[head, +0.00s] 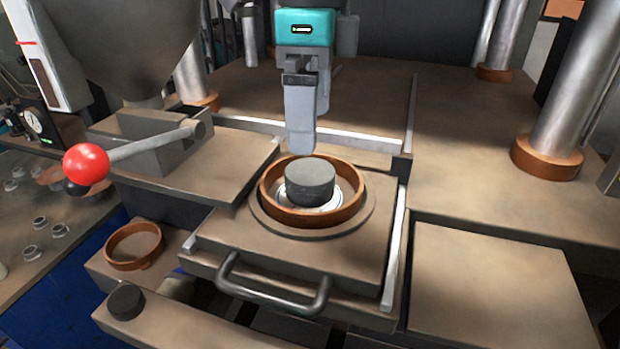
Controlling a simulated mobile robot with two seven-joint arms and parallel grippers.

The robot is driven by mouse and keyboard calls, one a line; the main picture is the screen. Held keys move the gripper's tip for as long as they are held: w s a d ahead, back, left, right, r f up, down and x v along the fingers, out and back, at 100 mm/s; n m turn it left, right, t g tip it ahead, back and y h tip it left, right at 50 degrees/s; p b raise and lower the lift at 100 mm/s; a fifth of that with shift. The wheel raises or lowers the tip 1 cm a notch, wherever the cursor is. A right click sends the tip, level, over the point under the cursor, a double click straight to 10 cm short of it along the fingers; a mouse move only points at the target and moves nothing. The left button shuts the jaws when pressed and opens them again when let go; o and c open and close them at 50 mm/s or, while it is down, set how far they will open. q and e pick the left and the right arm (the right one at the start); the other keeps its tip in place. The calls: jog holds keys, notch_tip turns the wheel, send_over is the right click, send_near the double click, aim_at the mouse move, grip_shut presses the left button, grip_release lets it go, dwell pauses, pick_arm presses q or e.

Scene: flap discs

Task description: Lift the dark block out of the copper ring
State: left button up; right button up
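The dark block (310,184) is a short dark grey cylinder in the head view. It stands upright inside the copper ring (275,209), on a pale round centre piece. A gap shows between the block and the ring's wall. My gripper (301,150), with a teal housing, comes down from the top of the picture, and I take it for the right one. Its grey fingers point down, with their tips just above and behind the block, seemingly apart from it. The fingers overlap side-on, so their opening is hidden. My other gripper is not seen.
The ring sits on a square plate (232,231) with a dark handle (273,291) in front. A second copper ring (134,246) and a dark disc (126,302) lie at the lower left. A red-knobbed lever (86,164) stands left. A bare slab (490,295) is at right.

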aim_at(310, 170)
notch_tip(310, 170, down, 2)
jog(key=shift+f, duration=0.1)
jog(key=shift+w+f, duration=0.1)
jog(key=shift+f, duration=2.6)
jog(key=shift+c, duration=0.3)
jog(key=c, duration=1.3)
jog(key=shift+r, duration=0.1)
